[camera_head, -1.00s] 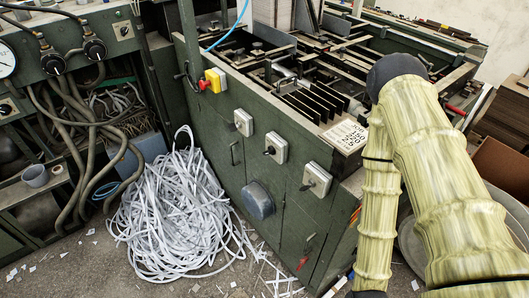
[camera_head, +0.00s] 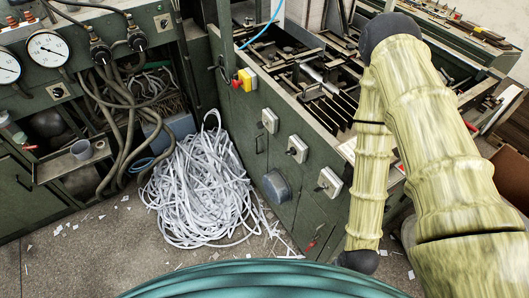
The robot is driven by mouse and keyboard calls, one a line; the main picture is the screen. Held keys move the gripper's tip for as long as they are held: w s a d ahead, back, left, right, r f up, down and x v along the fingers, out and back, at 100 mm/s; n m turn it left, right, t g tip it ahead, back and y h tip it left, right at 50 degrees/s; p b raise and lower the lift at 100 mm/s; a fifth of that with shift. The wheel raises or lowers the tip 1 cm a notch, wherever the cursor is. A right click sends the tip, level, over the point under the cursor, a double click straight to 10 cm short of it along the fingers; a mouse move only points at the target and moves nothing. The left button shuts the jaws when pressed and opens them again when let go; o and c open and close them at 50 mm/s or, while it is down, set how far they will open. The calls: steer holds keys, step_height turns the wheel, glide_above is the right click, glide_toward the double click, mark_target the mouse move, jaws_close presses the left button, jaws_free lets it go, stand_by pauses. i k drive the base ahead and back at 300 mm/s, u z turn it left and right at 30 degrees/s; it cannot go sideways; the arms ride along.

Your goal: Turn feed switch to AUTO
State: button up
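Three light switch boxes with dark knobs sit in a sloping row on the green machine's front panel: the upper left switch (camera_head: 270,120), the middle switch (camera_head: 297,148) and the lower right switch (camera_head: 329,183). I cannot read any label, so I cannot tell which is the feed switch or where its knob points. A red and yellow button box (camera_head: 244,79) is on the panel's upper left corner. My arm, in a pale yellow ribbed cover, hangs at the right of the panel. My gripper is not in view.
A big heap of white paper strips (camera_head: 200,190) lies on the floor before the machine. Scrap-littered floor (camera_head: 80,250) is open at the lower left.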

mark_target(293, 151)
steer(key=u, duration=2.5)
steer(key=i, duration=2.6)
steer(key=z, duration=3.4)
